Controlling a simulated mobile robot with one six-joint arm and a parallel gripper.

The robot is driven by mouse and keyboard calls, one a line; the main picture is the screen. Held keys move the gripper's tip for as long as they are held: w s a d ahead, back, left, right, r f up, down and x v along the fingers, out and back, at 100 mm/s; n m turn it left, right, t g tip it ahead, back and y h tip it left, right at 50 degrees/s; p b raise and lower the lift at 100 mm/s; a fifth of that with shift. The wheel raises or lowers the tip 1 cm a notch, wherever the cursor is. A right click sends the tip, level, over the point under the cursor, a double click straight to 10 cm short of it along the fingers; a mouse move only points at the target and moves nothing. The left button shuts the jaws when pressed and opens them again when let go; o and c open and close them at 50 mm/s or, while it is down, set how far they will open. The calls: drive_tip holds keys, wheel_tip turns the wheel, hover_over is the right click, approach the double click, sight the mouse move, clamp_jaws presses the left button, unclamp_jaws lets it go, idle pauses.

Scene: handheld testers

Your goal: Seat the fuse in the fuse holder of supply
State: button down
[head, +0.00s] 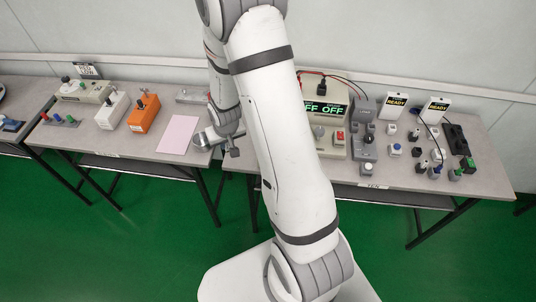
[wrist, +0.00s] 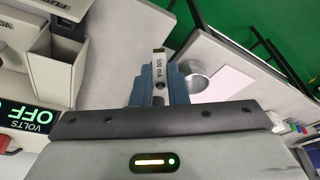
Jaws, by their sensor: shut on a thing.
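My gripper (wrist: 159,90) is shut on the fuse (wrist: 159,66), a small pale piece marked "500 mA", held between its blue fingertips in the wrist view. In the head view my gripper (head: 235,152) is over the table's front part, left of the supply; the fuse cannot be made out there. The supply (head: 338,92) is a cream box with a green "OFF OFF" display, partly hidden by my arm. Its display side also shows at the left of the wrist view (wrist: 22,116).
A pink sheet (head: 178,135) and a round metal dish (head: 203,139) lie left of my gripper. An orange tester (head: 144,113) and a white tester (head: 112,110) stand farther left. Right of the supply are a grey unit (head: 364,145), two "READY" signs (head: 396,103) and several small parts.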

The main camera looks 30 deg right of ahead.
drive_tip(key=s+d+r+m+h+b, duration=0.25)
drive_tip(key=d+m+b, duration=0.45)
drive_tip(key=d+b, duration=0.6)
drive_tip(key=shift+g+y, duration=0.3)
drive_tip(key=shift+y, duration=0.05)
drive_tip(key=f, duration=1)
drive_tip(key=shift+s+d, duration=0.2)
drive_tip(key=shift+d, duration=0.05)
drive_tip(key=shift+f+b, duration=0.1)
drive_tip(key=shift+b, duration=0.2)
drive_tip(key=shift+f, duration=0.15)
drive_tip(key=c, duration=1.4)
unclamp_jaws()
drive_tip(key=shift+c, duration=0.2)
